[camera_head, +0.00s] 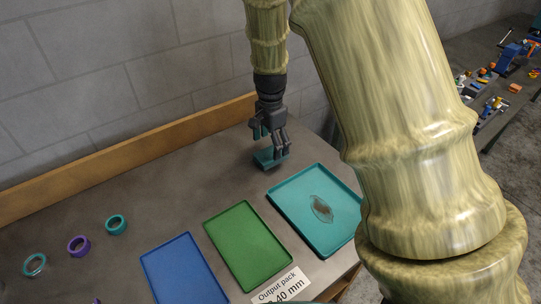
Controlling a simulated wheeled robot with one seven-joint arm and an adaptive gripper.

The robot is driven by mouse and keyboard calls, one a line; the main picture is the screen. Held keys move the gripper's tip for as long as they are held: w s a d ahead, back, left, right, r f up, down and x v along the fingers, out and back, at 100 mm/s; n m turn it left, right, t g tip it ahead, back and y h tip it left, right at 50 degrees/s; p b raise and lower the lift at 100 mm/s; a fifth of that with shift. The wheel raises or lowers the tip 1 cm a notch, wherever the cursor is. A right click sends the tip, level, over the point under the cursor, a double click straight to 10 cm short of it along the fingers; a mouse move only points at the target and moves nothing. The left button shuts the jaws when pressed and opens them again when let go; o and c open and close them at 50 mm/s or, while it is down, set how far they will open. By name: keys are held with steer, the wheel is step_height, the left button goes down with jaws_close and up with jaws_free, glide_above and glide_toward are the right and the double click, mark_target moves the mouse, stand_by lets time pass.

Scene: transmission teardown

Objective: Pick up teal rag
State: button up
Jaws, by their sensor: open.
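The teal rag (265,160) appears as a small folded teal piece on the grey table, near the back right. My gripper (272,149) points down right above it, with its dark fingers spread open around or just over the rag. The fingers hide part of the rag. I cannot tell whether they touch it.
A teal tray (295,218) with a brownish patch lies just in front of the rag. A green tray (245,245) and a blue tray (182,272) lie to its left. Several rings, including a purple ring (78,246), lie at left. A wooden ledge (120,153) runs behind.

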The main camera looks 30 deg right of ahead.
mark_target(271, 153)
steer(key=shift+d+f+p, duration=0.1)
steer(key=shift+f+p, duration=0.2)
steer(key=shift+f, duration=1.7)
steer(key=shift+c, duration=0.4)
steer(key=c, duration=0.9)
